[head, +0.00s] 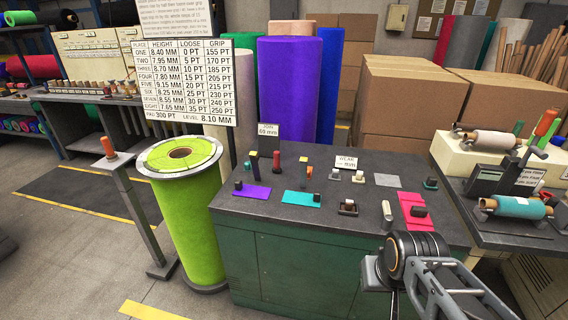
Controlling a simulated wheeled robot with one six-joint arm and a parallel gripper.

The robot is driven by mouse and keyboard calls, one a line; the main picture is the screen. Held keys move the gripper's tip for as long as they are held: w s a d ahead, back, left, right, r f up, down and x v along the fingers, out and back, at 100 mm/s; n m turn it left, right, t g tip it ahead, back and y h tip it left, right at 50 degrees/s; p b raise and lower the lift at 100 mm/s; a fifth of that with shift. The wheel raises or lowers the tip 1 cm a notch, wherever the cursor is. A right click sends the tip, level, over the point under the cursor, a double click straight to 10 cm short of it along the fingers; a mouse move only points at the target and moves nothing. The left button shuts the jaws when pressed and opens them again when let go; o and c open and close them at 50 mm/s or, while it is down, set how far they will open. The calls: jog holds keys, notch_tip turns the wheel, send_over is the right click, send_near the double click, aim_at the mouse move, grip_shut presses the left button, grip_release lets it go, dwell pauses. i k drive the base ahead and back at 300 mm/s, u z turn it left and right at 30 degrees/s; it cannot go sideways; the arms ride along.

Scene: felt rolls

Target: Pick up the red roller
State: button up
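A small red roller (277,160) stands upright near the back edge of the dark-topped green bench (330,215). Its lower end meets a dark base. Part of my arm's end, with a dark round joint and grey linkage, my gripper (437,280), shows at the lower right, in front of the bench's right end and well apart from the roller. I cannot make out its fingertips or whether they hold anything.
Purple (251,193), teal (300,198) and pink-red (414,207) pieces lie on the bench with small dark blocks. A lime roll (185,220) stands at its left, a sign (183,82) behind. A side table (510,215) with rollers stands right.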

aim_at(276, 168)
jog(key=z, duration=0.05)
jog(key=k, duration=0.5)
jog(key=u, duration=1.35)
jog(key=i, duration=1.8)
jog(key=z, duration=0.75)
jog(key=i, duration=0.35)
jog(key=z, duration=0.4)
